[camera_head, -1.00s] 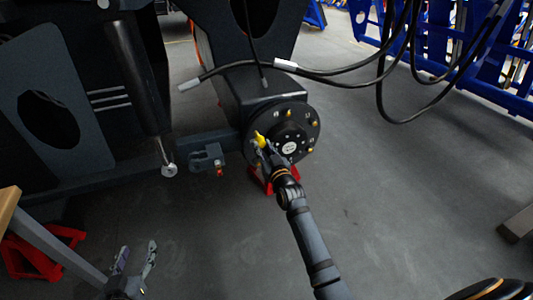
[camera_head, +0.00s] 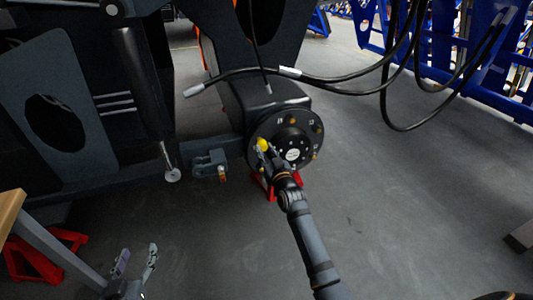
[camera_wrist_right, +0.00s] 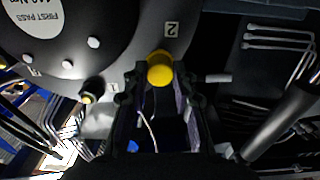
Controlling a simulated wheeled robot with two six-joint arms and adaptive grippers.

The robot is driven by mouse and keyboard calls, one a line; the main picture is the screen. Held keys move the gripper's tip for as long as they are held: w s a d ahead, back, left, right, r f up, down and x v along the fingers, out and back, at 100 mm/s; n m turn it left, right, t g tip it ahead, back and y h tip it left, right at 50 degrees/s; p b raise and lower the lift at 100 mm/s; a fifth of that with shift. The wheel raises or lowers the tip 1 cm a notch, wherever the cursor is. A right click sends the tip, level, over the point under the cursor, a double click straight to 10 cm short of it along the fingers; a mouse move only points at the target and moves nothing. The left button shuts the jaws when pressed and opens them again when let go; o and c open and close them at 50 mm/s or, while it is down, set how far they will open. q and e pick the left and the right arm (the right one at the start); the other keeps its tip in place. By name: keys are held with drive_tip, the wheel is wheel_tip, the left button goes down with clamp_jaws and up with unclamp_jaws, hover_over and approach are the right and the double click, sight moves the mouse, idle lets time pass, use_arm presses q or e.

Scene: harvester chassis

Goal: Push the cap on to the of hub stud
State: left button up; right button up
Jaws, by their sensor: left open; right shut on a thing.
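The yellow cap (camera_head: 263,145) is at the left edge of the round dark hub (camera_head: 270,128). My right gripper (camera_head: 268,152) is shut on the cap. In the right wrist view, the cap (camera_wrist_right: 160,69) sits between the fingertips, against or very near the hub face (camera_wrist_right: 120,25) below the number 2. The stud behind the cap is hidden, so I cannot tell whether the cap is seated. Another stud (camera_wrist_right: 90,90) shows near the number 1. My left gripper (camera_head: 135,262) is open and empty, low at the left over the floor.
Dark hoses (camera_head: 335,79) hang above and right of the hub. A bracket (camera_head: 210,163) juts out at its left, and a red stand (camera_head: 263,186) is under it. A table corner (camera_head: 10,208) is at the far left.

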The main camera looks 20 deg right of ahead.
drive_tip(key=shift+w, duration=1.15)
drive_tip(key=shift+w, duration=0.15)
drive_tip(key=o, duration=0.9)
drive_tip(key=s+p, duration=0.2)
drive_tip(key=s, duration=0.2)
drive_tip(key=shift+s, duration=0.55)
